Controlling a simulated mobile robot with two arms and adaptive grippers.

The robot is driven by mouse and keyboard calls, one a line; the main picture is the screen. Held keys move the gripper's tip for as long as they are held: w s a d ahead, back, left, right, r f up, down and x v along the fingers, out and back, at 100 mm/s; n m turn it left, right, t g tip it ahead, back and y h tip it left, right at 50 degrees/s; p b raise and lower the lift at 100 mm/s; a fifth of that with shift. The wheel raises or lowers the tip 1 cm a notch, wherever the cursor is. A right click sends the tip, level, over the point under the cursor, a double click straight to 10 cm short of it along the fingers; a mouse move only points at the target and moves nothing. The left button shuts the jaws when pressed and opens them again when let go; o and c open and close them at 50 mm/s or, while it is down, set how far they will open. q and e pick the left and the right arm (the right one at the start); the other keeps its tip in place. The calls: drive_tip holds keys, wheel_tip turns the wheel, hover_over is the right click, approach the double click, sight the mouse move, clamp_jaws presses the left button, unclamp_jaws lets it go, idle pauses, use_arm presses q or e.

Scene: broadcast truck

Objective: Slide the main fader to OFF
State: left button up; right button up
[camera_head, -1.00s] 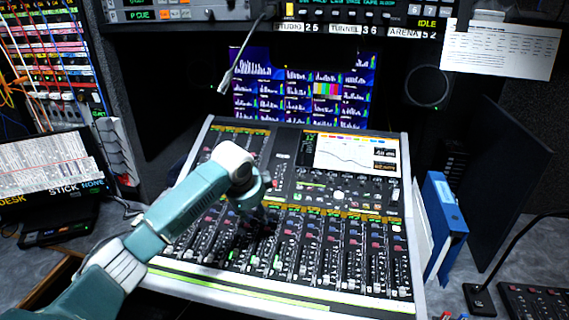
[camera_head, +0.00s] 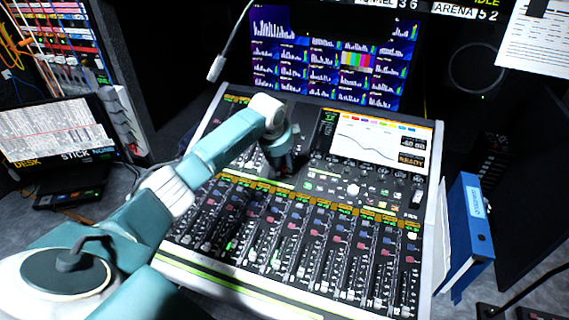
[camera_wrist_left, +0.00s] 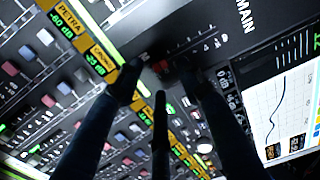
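The mixing console (camera_head: 432,200) fills the middle of the head view. My left gripper (camera_head: 284,165) is over its upper middle part, left of the console's screen, and hides the spot beneath. In the left wrist view, the panel marked MAIN (camera_wrist_left: 238,20) shows with scale ticks beside it. The gripper's fingers (camera_wrist_left: 160,80) are spread apart over the end of this section. A dark cap with a reddish part, likely the main fader (camera_wrist_left: 165,68), shows between the fingertips, partly hidden. I cannot tell whether they touch it. My right gripper is not in view.
The console's screen (camera_head: 378,142) is right of the gripper. Rows of channel faders (camera_head: 280,250) lie in front of it. A thin microphone (camera_head: 216,68) hangs at the upper left. A blue binder (camera_head: 470,225) stands at the console's right side.

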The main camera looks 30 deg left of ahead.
sight(285, 168)
use_arm(q)
drive_tip(key=shift+x, duration=1.9)
